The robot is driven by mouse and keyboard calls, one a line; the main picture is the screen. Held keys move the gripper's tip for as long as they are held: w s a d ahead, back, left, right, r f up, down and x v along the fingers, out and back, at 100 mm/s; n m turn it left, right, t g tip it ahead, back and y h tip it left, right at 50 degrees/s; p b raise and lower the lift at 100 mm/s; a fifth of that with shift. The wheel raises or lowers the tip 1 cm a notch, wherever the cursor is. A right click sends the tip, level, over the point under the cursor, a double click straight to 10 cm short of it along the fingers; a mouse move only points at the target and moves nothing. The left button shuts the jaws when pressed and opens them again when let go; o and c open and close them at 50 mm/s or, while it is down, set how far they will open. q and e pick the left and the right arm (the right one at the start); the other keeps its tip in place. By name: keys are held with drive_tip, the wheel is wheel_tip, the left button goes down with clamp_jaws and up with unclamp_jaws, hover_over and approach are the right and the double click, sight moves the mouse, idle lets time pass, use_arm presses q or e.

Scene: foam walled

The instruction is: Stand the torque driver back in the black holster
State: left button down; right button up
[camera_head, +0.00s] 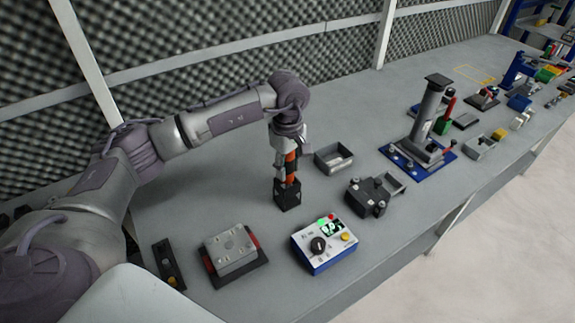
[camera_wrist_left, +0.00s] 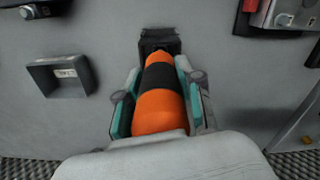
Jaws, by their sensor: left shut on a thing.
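The torque driver (camera_head: 291,165) is orange with a black band and is upright in the head view. My left gripper (camera_head: 289,163) is shut on it, with the teal finger pads on either side of its body in the left wrist view (camera_wrist_left: 158,100). The black holster (camera_head: 287,196) is a small square block on the bench directly below the driver. It also shows in the left wrist view (camera_wrist_left: 159,39) beyond the driver's far end. The driver's lower end is at the holster's opening; how deep it sits is hidden. My right gripper is in neither view.
A grey open tray (camera_head: 333,159) stands right of the holster, with a dark device (camera_head: 373,196) nearer the front. A white-and-blue control box (camera_head: 323,244) and a grey metal block (camera_head: 230,252) stand in front. A blue-based press (camera_head: 418,155) is further right. A foam wall runs behind.

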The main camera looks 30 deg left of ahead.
use_arm(q)
drive_tip(key=shift+f+b, duration=0.85)
drive_tip(key=shift+f, duration=0.25)
drive_tip(key=c, duration=0.7)
unclamp_jaws()
drive_tip(key=shift+o, duration=0.2)
wheel_tip(320, 180, up, 12)
drive_tip(key=shift+r, duration=0.1)
